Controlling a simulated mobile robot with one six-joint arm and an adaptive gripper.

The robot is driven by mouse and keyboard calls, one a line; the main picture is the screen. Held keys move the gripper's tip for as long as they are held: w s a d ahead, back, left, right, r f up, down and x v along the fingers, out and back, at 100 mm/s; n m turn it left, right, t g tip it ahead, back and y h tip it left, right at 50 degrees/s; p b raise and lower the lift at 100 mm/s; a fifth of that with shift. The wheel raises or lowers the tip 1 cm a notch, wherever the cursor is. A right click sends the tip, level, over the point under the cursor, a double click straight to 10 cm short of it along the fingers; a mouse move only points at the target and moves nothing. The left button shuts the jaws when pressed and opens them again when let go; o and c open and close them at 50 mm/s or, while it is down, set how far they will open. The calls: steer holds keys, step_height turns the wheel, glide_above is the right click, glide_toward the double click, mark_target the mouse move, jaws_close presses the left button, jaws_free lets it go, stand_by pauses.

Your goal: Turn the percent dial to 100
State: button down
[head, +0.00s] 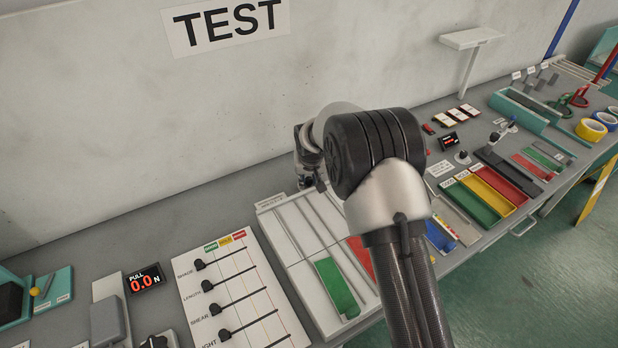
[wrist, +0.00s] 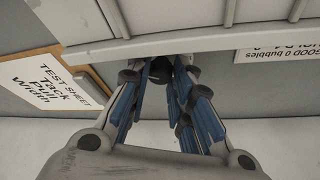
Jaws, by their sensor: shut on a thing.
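My gripper (wrist: 163,75) has its blue-padded fingers closed around a small dark knob (wrist: 160,66) in the wrist view. The knob is mostly hidden between the fingertips, and its scale or pointer does not show, so I cannot read a setting or confirm that it is the percent dial. In the head view my gripper (head: 311,172) is partly hidden by my own wrist, near the back edge of the bench by the wall. No label reading percent or 100 is legible.
A white slider board (head: 235,300) and a red PULL display (head: 144,279) stand at the lower left. A ribbed white tray (head: 290,225) with a green strip (head: 337,288) lies below my gripper. Coloured bins (head: 470,203) are to the right. The wall (head: 120,130) is close behind.

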steer(key=shift+m+b, duration=0.3)
steer(key=m+b, duration=0.1)
steer(key=m+h+b, duration=0.1)
steer(key=m, duration=0.1)
steer(key=shift+a+f+m+h+b, duration=0.1)
steer(key=shift+a+m+h+b, duration=0.05)
steer(key=shift+m+h+b, duration=0.2)
steer(key=m+h+b, duration=0.1)
steer(key=m, duration=0.2)
steer(key=shift+w+a+m, duration=0.1)
steer(key=shift+m, duration=0.15)
steer(key=m+g+h+p, duration=0.1)
steer(key=m, duration=0.2)
steer(key=shift+m+h, duration=0.25)
steer(key=shift+m, duration=0.15)
steer(key=shift+w+a+m+g+h+p, duration=0.15)
steer(key=shift+m+g+p, duration=0.35)
steer(key=shift+m, duration=0.4)
steer(key=shift+s+d+m+g+h+p, duration=0.15)
steer(key=shift+m+g+p, duration=0.15)
steer(key=shift+m+p, duration=0.45)
steer(key=shift+a+m, duration=0.1)
steer(key=shift+m, duration=0.35)
steer(key=c, duration=1.4)
jaws_free()
steer(key=shift+w, duration=0.1)
